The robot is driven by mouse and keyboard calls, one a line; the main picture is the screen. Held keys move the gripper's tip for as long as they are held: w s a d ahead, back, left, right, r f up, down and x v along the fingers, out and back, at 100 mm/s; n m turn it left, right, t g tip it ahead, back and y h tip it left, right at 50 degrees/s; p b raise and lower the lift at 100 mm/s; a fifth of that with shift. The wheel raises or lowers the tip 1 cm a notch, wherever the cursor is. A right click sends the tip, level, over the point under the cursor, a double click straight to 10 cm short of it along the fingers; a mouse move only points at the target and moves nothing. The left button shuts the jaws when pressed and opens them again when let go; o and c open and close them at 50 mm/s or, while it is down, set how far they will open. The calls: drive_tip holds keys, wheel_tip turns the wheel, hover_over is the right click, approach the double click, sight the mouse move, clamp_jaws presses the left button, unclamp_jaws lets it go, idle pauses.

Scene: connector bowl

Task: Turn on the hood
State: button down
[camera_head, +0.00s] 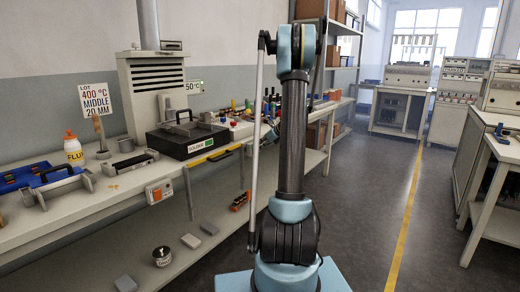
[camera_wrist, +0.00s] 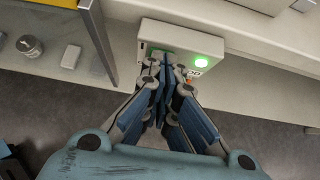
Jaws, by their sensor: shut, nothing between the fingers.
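The hood (camera_head: 157,85) is a pale louvred unit against the left wall in the head view. In the wrist view, a white control box (camera_wrist: 222,49) sits at the bench edge and its round lamp (camera_wrist: 201,62) glows green. My gripper (camera_wrist: 166,72) is shut and empty, its fingertips at the box's front over a second green patch. They hide part of the front, and I cannot tell whether they touch it.
A black solder case (camera_head: 186,140), a flux bottle (camera_head: 73,149) and a blue tray (camera_head: 40,176) stand on the bench. A tin (camera_head: 162,256) and grey blocks (camera_head: 191,241) lie on the lower shelf. The floor to the right of my arm (camera_head: 370,190) is clear.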

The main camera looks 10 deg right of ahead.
drive_tip(key=v, duration=1.3)
drive_tip(key=shift+w+a+r, duration=0.25)
drive_tip(key=shift+r, duration=0.05)
